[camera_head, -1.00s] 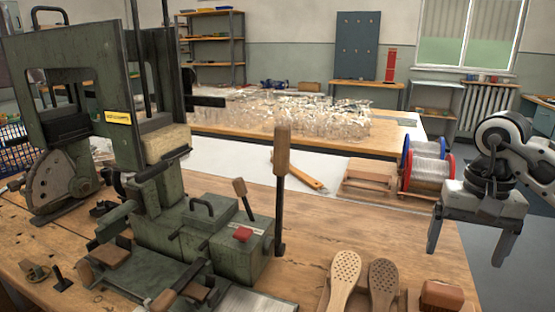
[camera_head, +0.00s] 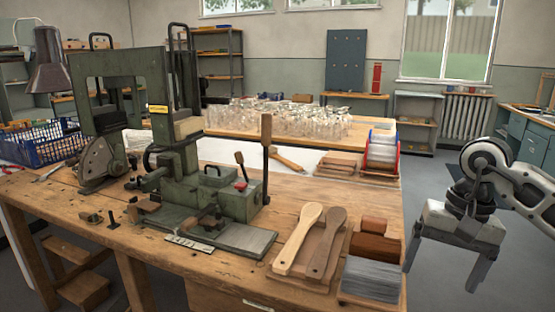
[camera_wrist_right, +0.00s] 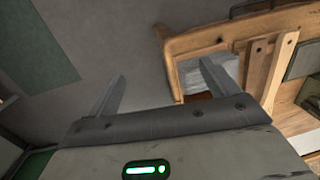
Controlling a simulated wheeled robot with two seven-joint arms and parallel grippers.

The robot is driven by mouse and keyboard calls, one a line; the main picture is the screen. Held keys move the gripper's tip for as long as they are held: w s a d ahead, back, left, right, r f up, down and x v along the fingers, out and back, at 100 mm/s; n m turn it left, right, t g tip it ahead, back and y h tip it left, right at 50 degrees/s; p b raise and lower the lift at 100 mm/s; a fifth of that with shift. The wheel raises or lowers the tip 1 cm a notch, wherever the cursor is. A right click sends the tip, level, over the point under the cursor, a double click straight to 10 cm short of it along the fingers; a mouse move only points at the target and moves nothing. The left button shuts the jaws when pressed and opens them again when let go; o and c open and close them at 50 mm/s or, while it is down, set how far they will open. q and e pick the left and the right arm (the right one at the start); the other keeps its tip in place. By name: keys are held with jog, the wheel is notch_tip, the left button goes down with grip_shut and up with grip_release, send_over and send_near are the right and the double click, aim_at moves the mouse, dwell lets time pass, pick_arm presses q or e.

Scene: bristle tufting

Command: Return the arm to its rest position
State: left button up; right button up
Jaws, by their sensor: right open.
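My right gripper (camera_head: 445,264) is open and empty in the head view, to the right of the workbench, with its fingers pointing down over the floor. In the right wrist view its two fingers (camera_wrist_right: 165,90) are spread apart with nothing between them. The workbench (camera_head: 110,262) stands to its left, and the bench corner shows beyond the fingers in the wrist view (camera_wrist_right: 205,38). My left gripper is in neither view.
A green tufting machine (camera_head: 205,190) stands on the bench. Two wooden brush bodies (camera_head: 298,240), brown blocks (camera_head: 375,246) and a tray of grey bristle (camera_head: 370,279) lie near its right edge. A spool (camera_head: 381,150) stands behind. Grey floor (camera_head: 436,175) is open on the right.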

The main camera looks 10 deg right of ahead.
jog(key=s+a+f+m+g+y, duration=0.15)
jog(key=a+y, duration=0.35)
jog(key=a, duration=0.5)
jog(key=s+a+f+m+y, duration=0.1)
jog(key=a+f+m+y, duration=0.3)
jog(key=a, duration=0.6)
jog(key=a+r+m+t+y+p, duration=0.1)
jog(key=a+r+m+t+y, duration=0.3)
jog(key=m, duration=0.5)
jog(key=a+r+m+t+y+p, duration=0.1)
jog(key=a+r+m+t+y, duration=0.2)
jog(key=m+t+y, duration=0.5)
jog(key=d+f+m+t+h+p, duration=0.1)
jog(key=d+f+m+t+h, duration=0.45)
jog(key=m, duration=0.95)
jog(key=d+f+m+t+h, duration=0.15)
jog(key=f+m+h, duration=0.45)
jog(key=m+h, duration=0.65)
jog(key=s+d+f+m+g+h, duration=0.1)
jog(key=s+f+m+g, duration=0.6)
jog(key=m, duration=0.7)
notch_tip(320, 180, down, 5)
jog(key=shift+s+d+r, duration=0.1)
jog(key=shift+s+d, duration=0.2)
jog(key=shift+s, duration=0.85)
